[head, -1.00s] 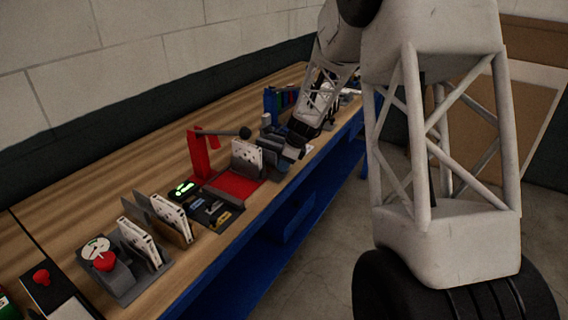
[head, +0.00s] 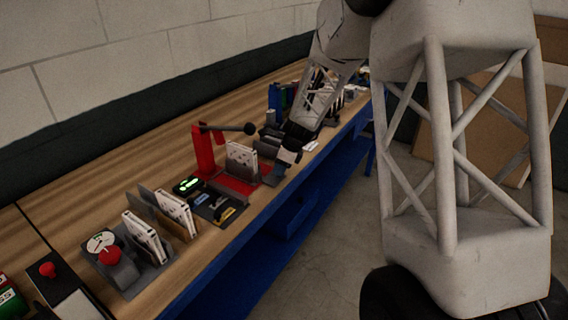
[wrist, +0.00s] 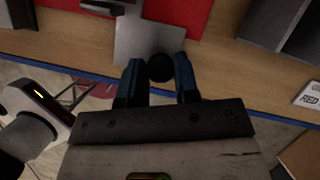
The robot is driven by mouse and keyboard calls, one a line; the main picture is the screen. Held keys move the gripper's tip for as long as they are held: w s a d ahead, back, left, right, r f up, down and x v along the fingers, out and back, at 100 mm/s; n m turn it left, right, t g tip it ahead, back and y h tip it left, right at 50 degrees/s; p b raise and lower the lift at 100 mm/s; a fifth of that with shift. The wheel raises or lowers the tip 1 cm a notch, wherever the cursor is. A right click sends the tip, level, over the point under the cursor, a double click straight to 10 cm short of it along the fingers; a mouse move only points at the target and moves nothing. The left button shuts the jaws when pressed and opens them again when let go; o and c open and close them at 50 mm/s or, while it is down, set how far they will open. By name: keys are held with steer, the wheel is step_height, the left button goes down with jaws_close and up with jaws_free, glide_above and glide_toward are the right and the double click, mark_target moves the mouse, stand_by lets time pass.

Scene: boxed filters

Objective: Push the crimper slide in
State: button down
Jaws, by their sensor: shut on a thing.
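The crimper is a red press (head: 204,152) with a lever ending in a black ball (head: 249,129) and a red base (head: 240,186). A white boxed filter (head: 241,160) stands upright beside the press. In the wrist view, a grey slide plate (wrist: 146,42) lies against the red base (wrist: 180,12), with a round black knob (wrist: 160,67) at its near end. My gripper (wrist: 160,82) has its blue fingers either side of this knob and is shut on it. In the head view my gripper (head: 289,153) is at the bench's front edge, its fingertips hardly visible.
Left of the crimper are a dark tray of small parts (head: 216,208), white boxes in holders (head: 176,212) and a dial unit with a red knob (head: 108,255). Blue binders (head: 275,97) stand farther along the bench. The floor in front is clear.

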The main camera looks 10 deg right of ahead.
steer(key=shift+s+a, duration=1.9)
steer(key=c, duration=0.9)
jaws_free()
steer(key=shift+o, duration=0.2)
steer(key=v, duration=0.7)
steer(key=shift+r, duration=0.35)
steer(key=shift+d, duration=0.1)
